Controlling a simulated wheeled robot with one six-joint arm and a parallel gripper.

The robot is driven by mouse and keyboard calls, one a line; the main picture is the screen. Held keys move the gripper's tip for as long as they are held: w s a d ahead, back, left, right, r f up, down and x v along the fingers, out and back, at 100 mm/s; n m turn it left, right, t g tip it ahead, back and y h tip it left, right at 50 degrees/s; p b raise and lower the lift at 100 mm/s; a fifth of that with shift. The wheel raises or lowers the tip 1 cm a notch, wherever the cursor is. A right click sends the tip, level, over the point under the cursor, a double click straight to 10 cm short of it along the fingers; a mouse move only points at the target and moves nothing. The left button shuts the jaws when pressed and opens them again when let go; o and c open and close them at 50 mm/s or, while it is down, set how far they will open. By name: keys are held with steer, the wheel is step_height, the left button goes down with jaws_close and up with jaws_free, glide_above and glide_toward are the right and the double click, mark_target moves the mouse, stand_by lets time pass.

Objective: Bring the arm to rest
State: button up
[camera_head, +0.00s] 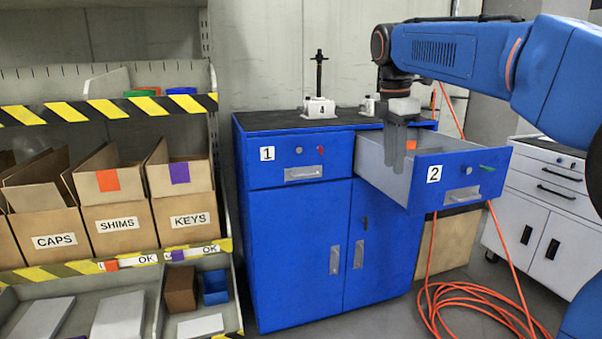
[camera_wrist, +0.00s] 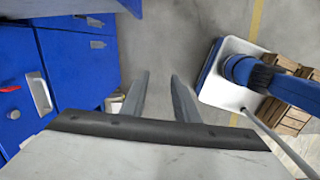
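My blue arm (camera_head: 440,55) reaches in from the right in the head view, over the blue cabinet (camera_head: 295,240). My gripper (camera_head: 396,165) points down at drawer 2 (camera_head: 460,175), which is pulled out. Its fingers overlap the drawer's inside in the picture; how deep they are cannot be told. In the wrist view, the two fingers of my gripper (camera_wrist: 162,76) stand apart with nothing between them.
Drawer 1 (camera_head: 300,160) is shut. A screw jack (camera_head: 319,105) stands on the cabinet top. A shelf with boxes (camera_head: 115,200) is at left, a white cabinet (camera_head: 545,195) at right. An orange hose (camera_head: 480,300) lies coiled on the floor.

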steer(key=s+d+f+m+t, duration=0.2)
steer(key=s+d+f+m, duration=0.1)
steer(key=s+f+m, duration=0.7)
steer(key=s+d+f+m+t+y, duration=0.1)
steer(key=s+d+f+m+t, duration=0.1)
steer(key=s+f+m, duration=0.8)
steer(key=s+d+f, duration=0.1)
steer(key=s+f, duration=0.5)
steer(key=s, duration=0.4)
steer(key=shift+s+d+f, duration=0.3)
steer(key=shift+d, duration=0.1)
